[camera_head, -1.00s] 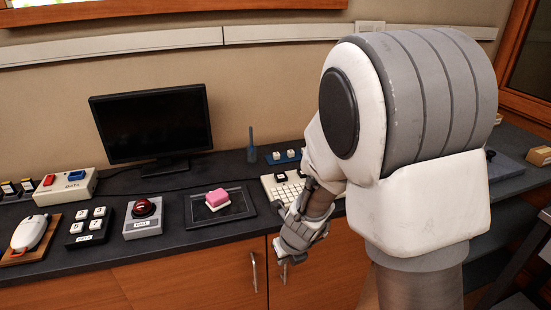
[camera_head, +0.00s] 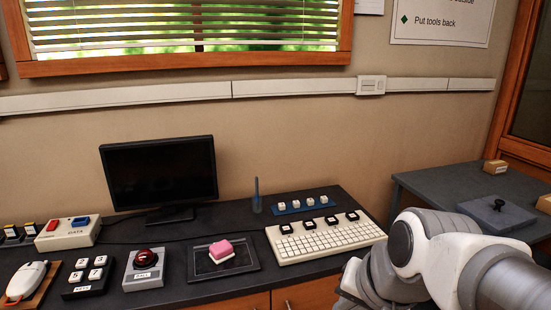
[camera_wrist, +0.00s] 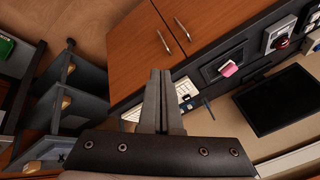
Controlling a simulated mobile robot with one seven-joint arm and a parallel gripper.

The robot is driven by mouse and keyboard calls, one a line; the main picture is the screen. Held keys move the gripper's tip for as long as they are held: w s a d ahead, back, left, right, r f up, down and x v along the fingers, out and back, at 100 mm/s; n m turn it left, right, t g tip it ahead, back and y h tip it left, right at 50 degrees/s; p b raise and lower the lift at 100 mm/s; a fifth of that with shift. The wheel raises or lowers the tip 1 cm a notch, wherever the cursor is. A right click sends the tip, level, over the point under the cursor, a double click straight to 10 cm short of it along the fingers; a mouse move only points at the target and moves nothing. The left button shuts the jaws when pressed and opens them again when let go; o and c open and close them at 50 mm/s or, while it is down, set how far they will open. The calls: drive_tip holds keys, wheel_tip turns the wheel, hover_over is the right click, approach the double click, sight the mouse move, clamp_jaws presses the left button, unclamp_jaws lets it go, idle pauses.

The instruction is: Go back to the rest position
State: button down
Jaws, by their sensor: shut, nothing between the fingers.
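My gripper (camera_wrist: 163,102) shows in the wrist view with its two fingers together and nothing between them. It hangs clear in front of the wooden cabinet doors (camera_wrist: 140,58), apart from the counter and what stands on it. In the head view my arm fills the lower right corner, and the gripper itself is out of that picture.
The dark counter (camera_head: 200,292) bears a monitor (camera_head: 160,172), a red-button box (camera_head: 144,268), a pink block (camera_head: 221,250) on a dark tray (camera_head: 252,265) and a white keyboard (camera_head: 322,240). A side table (camera_head: 440,182) stands at the right.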

drive_tip(key=s+d+r+n+h, duration=0.2)
drive_tip(key=s+d+r+n, duration=0.1)
drive_tip(key=s+d+n, duration=0.15)
wheel_tip(320, 180, up, 13)
drive_tip(key=a+p, duration=0.1)
drive_tip(key=p, duration=1.3)
